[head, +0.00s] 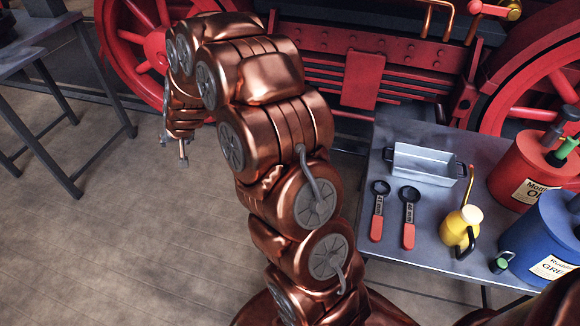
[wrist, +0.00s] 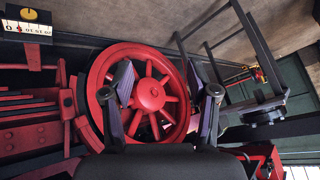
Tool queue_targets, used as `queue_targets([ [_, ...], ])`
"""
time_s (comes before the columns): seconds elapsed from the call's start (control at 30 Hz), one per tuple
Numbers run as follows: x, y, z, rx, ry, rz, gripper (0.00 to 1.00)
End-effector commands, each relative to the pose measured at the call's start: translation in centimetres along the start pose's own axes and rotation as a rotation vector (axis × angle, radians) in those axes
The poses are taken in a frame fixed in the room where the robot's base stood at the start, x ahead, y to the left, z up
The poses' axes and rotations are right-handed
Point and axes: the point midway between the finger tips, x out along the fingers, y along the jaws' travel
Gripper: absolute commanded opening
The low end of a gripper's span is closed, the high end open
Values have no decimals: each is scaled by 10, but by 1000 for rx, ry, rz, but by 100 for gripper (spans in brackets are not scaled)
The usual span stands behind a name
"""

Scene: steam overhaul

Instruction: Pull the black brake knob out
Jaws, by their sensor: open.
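I cannot make out the black brake knob in either view. My gripper (wrist: 159,80) is open in the wrist view, with its two dark fingers and purple inner pads apart and nothing between them. Beyond the fingers is a red spoked wheel (wrist: 151,94), and I cannot tell how far off it is. In the head view my gripper (head: 183,157) is small at the end of my copper arm, over the bare floor and in front of a red wheel (head: 142,42). My arm hides part of the engine there.
A dark-framed table (head: 57,52) stands at left. Floor between is clear.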

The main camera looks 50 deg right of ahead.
Motion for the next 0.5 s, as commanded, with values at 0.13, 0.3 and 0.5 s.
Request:
queue_targets([
  [0.13, 62, 34, -8, 53, 91, 36, 59],
  [0.3, 119, 76, -16, 107, 197, 88, 59],
  [0.5, 180, 135, -20, 158, 326, 166, 59],
])
